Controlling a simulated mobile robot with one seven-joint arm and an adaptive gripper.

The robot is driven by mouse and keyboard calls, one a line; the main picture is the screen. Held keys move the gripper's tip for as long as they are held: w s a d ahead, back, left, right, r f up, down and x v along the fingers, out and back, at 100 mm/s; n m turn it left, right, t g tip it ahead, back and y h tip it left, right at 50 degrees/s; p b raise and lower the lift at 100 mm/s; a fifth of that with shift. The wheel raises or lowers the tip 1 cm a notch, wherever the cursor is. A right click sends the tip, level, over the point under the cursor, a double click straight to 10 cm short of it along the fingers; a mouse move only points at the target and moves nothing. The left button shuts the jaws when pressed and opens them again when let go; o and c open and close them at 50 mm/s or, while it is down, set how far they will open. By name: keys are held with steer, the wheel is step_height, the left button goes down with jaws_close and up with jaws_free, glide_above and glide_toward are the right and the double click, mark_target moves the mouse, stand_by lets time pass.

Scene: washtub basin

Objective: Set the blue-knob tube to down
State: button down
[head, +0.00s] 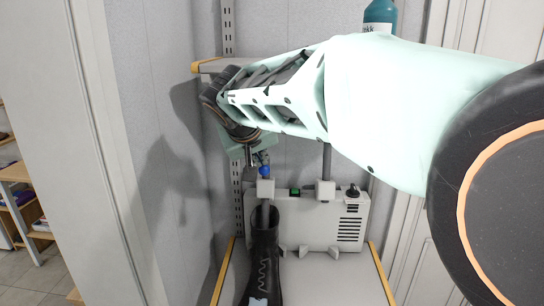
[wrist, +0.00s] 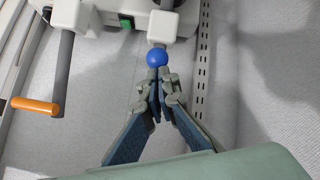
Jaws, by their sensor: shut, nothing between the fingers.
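The blue knob (head: 264,171) sits just above a white joint block (head: 265,188) at the left front of a pale machine. A grey tube (head: 265,214) shows below that block and runs down to the mouth of a black boot. In the wrist view the blue knob (wrist: 157,58) is at the top middle, on a short grey piece by its white block (wrist: 162,27). My gripper (head: 262,159) is shut and empty right above the knob. In the wrist view its fingertips (wrist: 160,80) lie close to the knob; I cannot tell whether they touch.
The pale machine (head: 340,231) stands on a yellow-edged shelf (head: 333,280) with the black boot (head: 264,258). A second tube (head: 327,161) stands upright at right; its orange end (wrist: 37,106) shows in the wrist view. A teal bottle (head: 380,15) and slotted wall rail (head: 228,28) are behind.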

steer(key=shift+f, duration=0.15)
steer(key=f+b, duration=0.2)
steer(key=s+f+b, duration=0.1)
steer(key=f+b, duration=0.1)
steer(key=shift+s+b, duration=0.15)
steer(key=shift+b, duration=0.2)
stand_by(0.4)
